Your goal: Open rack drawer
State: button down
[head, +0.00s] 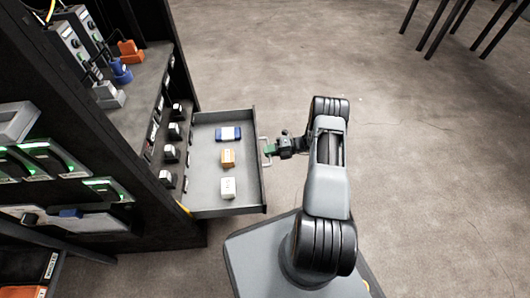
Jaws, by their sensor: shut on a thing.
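The rack (110,140) stands on the left, a tall dark frame. Its drawer (205,195) is pulled out to the right, and its grey inside shows. The drawer's pale handle (265,158) is on its right-hand front. My gripper (270,150) is at this handle and shut on it; the contact is small in the view. Inside the drawer lie a blue and white box (228,134), an orange box (228,158) and a white box (228,188), apart from each other.
Rack shelves hold devices with green lights (105,189), an orange item (130,52) and a blue item (121,71). My base is below the arm, close to the drawer's near corner. Dark table legs (445,28) stand at the top right. The concrete floor (440,170) on the right is clear.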

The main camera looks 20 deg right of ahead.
jog(key=shift+d, duration=0.25)
jog(key=c, duration=1.2)
grip_release()
jog(key=shift+o, duration=0.2)
jog(key=p+v, duration=0.2)
jog(key=v, duration=1.1)
jog(key=shift+d+p, duration=0.3)
jog(key=shift+d, duration=0.1)
jog(key=shift+s, duration=0.15)
